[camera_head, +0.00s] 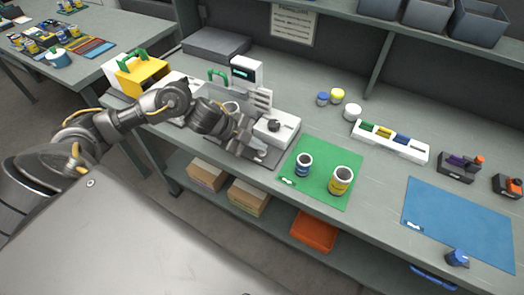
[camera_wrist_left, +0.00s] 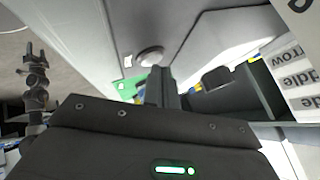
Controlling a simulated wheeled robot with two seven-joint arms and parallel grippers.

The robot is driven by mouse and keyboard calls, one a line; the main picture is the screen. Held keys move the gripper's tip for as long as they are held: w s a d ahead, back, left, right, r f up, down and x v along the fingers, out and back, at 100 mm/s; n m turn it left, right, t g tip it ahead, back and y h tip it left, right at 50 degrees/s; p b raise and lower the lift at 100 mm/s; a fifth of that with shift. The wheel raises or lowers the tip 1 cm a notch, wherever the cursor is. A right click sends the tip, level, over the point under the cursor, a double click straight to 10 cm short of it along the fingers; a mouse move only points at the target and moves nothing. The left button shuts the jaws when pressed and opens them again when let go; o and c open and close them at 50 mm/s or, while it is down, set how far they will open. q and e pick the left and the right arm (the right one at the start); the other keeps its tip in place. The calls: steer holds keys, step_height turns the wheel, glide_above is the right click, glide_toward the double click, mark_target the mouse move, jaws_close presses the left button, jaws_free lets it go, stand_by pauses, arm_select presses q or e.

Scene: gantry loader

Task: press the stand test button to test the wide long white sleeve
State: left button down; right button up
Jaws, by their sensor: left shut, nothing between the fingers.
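The test stand (camera_head: 246,72) is a white and grey device with a small dark display, standing on the bench at the middle left. A whitish round piece (camera_head: 232,107), possibly the white sleeve, sits at it, mostly hidden by my left arm. A white box (camera_head: 283,133) with a dark round knob (camera_head: 274,125) stands beside it. My left gripper (camera_head: 240,145) is shut and empty, pointing down close to the left of this box; I cannot tell whether it touches. In the left wrist view a round grey button (camera_wrist_left: 150,57) lies just beyond the fingertips (camera_wrist_left: 161,75). My right gripper is not in view.
A white rack (camera_head: 390,141), a blue mat (camera_head: 455,222) and small dark devices (camera_head: 460,165) are to the right. A yellow and white box (camera_head: 140,75) stands left.

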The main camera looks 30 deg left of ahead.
mark_target(259, 152)
arm_select(q)
steer(key=shift+f, duration=0.3)
stand_by(0.5)
steer(key=shift+r+p, duration=0.8)
step_height(259, 152, up, 5)
steer(key=p, duration=0.5)
steer(key=shift+r, duration=0.1)
steer(key=shift+d, duration=0.1)
stand_by(0.5)
